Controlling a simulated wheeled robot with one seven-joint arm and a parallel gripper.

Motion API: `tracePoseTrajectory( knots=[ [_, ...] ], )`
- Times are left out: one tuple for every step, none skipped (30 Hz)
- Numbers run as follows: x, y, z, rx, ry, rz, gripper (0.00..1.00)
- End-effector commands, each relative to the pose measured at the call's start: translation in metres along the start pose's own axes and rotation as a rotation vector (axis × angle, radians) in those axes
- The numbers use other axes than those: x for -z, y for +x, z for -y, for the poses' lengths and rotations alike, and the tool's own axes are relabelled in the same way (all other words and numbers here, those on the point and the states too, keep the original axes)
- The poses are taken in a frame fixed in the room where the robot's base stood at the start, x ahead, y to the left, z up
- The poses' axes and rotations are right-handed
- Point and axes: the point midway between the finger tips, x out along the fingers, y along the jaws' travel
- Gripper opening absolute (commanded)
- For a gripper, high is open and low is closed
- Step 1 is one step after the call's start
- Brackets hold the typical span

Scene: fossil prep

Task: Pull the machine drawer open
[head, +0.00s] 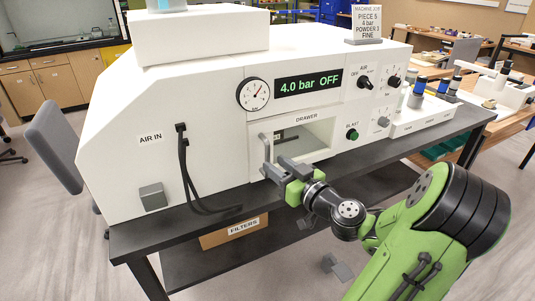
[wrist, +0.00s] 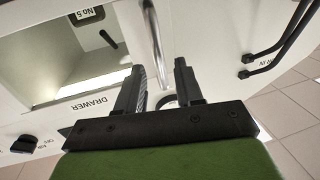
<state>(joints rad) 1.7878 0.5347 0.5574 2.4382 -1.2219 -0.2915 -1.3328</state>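The white machine (head: 205,140) stands on a dark bench. Its front has a recessed opening (head: 318,138) under the label DRAWER, which shows upside down in the wrist view. A grey vertical bar handle (head: 265,145) stands at the left edge of the opening; it also shows in the wrist view (wrist: 154,40). My gripper (head: 277,166) is at the lower end of the handle, its fingers pointing at the machine front. In the wrist view my gripper (wrist: 162,80) is open, with the bar in the gap between the fingers. Whether a finger touches it I cannot tell.
A gauge (head: 253,94), a display (head: 308,86) reading 4.0 bar OFF, and knobs including a green one (head: 352,134) are on the front. Black hoses (head: 184,165) hang left of the handle. A tray of bottles (head: 425,110) stands right. A FILTERS box (head: 235,231) sits below.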

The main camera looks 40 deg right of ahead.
Motion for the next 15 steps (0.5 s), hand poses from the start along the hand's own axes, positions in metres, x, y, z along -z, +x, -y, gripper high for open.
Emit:
tracePoseTrajectory(
  knots=[
    [0.002,0.012,0.001,0.006,-0.001,-0.001,0.36],
    [0.002,0.018,0.002,0.006,0.0,-0.001,0.36],
    [0.002,0.026,0.001,0.005,0.0,-0.002,0.36],
    [0.001,0.031,0.001,0.005,0.0,0.0,0.36],
    [0.001,0.035,0.001,0.003,0.0,-0.001,0.36],
    [0.001,0.039,0.001,0.003,0.0,0.0,0.36],
    [0.001,0.042,0.0,0.002,0.0,0.001,0.36],
    [0.0,0.044,0.0,0.001,0.0,0.0,0.36],
    [0.0,0.046,0.0,0.0,0.001,0.0,0.36],
    [0.0,0.046,0.0,-0.001,0.001,0.0,0.36],
    [0.0,0.047,0.0,-0.001,0.001,0.0,0.36],
    [0.0,0.047,0.0,-0.001,0.001,0.001,0.36],
    [0.0,0.047,-0.001,-0.001,0.001,0.001,0.36],
    [-0.001,0.047,-0.001,-0.001,0.001,0.001,0.36],
    [-0.001,0.047,0.0,-0.001,0.001,0.001,0.36]
  ],
)
